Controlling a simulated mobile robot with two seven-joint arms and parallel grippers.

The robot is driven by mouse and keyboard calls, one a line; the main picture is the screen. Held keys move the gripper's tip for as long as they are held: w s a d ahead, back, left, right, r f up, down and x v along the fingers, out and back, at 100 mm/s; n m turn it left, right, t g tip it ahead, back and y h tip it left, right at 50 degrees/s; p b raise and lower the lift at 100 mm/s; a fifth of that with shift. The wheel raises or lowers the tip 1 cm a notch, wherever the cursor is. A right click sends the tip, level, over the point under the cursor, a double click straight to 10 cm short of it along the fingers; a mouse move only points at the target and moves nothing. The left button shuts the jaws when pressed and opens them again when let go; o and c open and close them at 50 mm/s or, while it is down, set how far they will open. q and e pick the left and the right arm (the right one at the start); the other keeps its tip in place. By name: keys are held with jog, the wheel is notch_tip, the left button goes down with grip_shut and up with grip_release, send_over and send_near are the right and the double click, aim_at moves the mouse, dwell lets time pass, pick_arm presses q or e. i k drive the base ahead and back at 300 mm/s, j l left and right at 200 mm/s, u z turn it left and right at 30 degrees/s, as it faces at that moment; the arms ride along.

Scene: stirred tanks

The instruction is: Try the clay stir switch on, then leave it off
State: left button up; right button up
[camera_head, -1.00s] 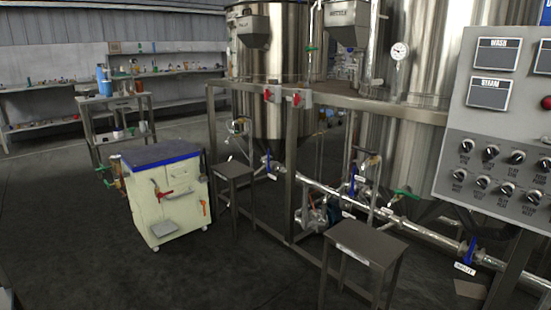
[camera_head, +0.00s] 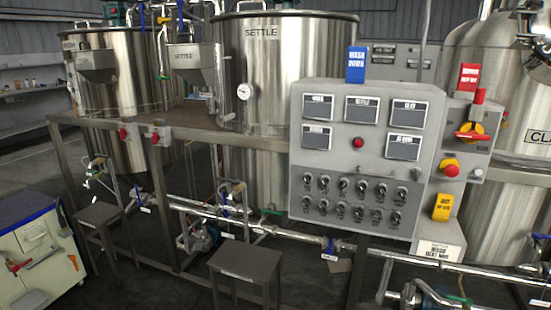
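The grey control panel (camera_head: 344,222) stands right of centre, in front of the tanks. Its lower half carries two rows of black rotary switches (camera_head: 341,210), each with a small label too small to read here, so I cannot tell which one is the clay stir switch or how it is set. Above them are several dark display windows, one of them labelled CLAY (camera_head: 404,112), and a red button or lamp (camera_head: 358,143). A tank labelled CLA, its name cut off by the edge, stands at the far right (camera_head: 500,190). Neither of my grippers is in view.
Right of the panel are a red and yellow isolator handle (camera_head: 470,132), a red stop button on yellow (camera_head: 450,169) and hanging tags. Two dark stools (camera_head: 246,262) and low pipes (camera_head: 280,232) stand in front. A cream cart (camera_head: 35,250) is at the left edge.

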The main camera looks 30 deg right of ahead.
aim_at(343, 184)
jog(key=z, duration=1.4)
